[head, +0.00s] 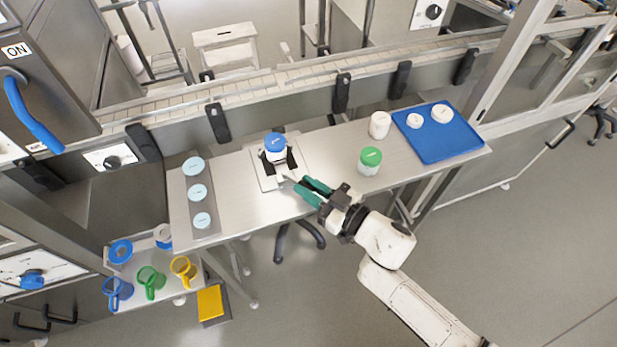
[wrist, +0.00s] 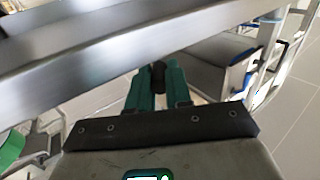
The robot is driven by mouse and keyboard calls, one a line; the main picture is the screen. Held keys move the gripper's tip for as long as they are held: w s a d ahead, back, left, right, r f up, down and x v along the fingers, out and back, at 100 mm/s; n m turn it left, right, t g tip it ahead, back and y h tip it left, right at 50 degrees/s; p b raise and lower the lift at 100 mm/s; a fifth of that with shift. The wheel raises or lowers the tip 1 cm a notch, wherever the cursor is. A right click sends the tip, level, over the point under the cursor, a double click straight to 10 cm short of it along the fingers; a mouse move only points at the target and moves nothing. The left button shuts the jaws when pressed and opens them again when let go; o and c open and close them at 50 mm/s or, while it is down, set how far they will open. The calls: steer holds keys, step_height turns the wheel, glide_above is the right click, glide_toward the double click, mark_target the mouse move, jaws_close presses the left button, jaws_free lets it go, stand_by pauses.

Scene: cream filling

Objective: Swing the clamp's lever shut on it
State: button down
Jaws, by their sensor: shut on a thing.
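A white jar with a blue lid (head: 275,141) stands upright in the clamp (head: 291,158) on a pale base plate (head: 262,182). The clamp's dark jaws show on both sides of the jar; whether they press on it I cannot tell. My gripper (head: 304,184), with green fingers, is at the clamp's near right side, low over the table's front part. In the wrist view the green fingers (wrist: 158,74) are closed on a dark grip, which I take for the clamp's lever. The rest of the lever is mostly hidden by the fingers.
A green-lidded jar (head: 370,160) and a white jar (head: 380,125) stand to the right, before a blue tray (head: 445,150) with white containers. A grey strip (head: 208,225) with several pale discs lies left. A conveyor (head: 290,78) runs behind the table.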

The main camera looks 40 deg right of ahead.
steer(key=shift+d+n+y+p, duration=0.15)
steer(key=shift+n+y+p, duration=0.2)
steer(key=shift+p, duration=0.2)
steer(key=c, duration=1.1)
jaws_free()
steer(key=shift+w, duration=0.1)
steer(key=shift+o, duration=0.2)
steer(key=b+v, duration=0.2)
steer(key=v, duration=0.8)
steer(key=shift+s+d, duration=0.25)
steer(key=shift+s, duration=0.1)
